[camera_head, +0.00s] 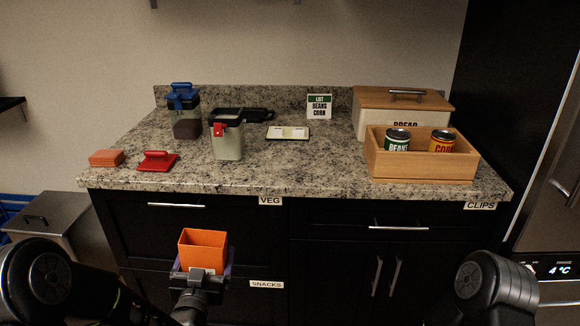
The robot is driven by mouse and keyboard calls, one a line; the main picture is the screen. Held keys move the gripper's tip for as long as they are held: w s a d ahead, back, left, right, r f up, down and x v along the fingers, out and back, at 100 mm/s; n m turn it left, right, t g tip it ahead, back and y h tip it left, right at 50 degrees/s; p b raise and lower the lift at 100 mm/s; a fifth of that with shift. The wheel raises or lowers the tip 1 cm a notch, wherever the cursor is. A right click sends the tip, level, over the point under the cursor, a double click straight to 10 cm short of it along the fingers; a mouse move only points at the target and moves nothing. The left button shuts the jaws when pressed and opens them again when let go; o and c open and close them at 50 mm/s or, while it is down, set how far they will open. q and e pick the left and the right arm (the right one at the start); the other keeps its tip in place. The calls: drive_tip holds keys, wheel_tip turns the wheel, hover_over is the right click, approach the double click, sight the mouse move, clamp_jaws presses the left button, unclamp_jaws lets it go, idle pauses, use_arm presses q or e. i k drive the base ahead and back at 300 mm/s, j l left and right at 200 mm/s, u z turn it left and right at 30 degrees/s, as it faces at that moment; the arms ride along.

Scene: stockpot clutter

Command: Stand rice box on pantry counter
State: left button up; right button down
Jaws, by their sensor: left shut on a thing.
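My left gripper (203,268) is shut on an orange box (203,243) and holds it upright in front of the drawers, below the counter edge. The box's upper face looks darker; I cannot read any label on it. The granite counter (265,173) is behind and above the box, with nothing of the box touching it. My right arm shows at the lower right, but its gripper is outside the view.
The front middle is clear.

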sight(309, 169)
drive_tip(key=l+z, duration=0.4)
drive_tip(key=l, duration=0.2)
drive_tip(key=l+z, duration=0.35)
drive_tip(key=l, duration=0.25)
